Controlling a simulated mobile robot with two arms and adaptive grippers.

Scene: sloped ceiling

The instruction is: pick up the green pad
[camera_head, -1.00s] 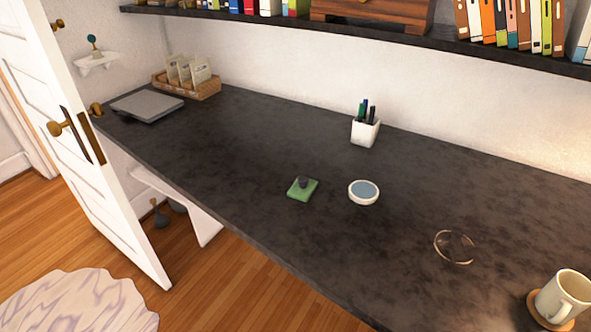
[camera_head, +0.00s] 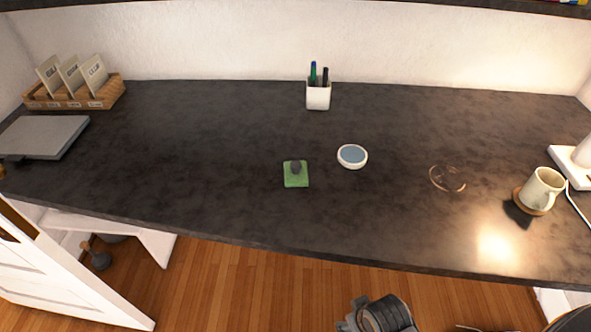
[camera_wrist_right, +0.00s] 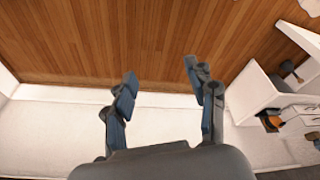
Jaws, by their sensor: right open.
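The green pad (camera_head: 291,181) lies flat on the dark desk (camera_head: 215,185), a little left of the middle in the head view. A small dark grey knob-like object (camera_head: 296,167) sits on it and covers part of its top. My right gripper (camera_wrist_right: 158,84) shows in the right wrist view with its two fingers spread apart and nothing between them. It points toward the wooden floor, and the pad is not in that view. My left gripper is not in view.
A small white dish (camera_head: 352,157) with a blue inside stands right of the pad. Behind are a white pen cup (camera_head: 318,97) and a card box (camera_head: 75,101). A thin ring-like object (camera_head: 447,178) and a mug (camera_head: 543,187) on a coaster are further right. Left of the pad is clear.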

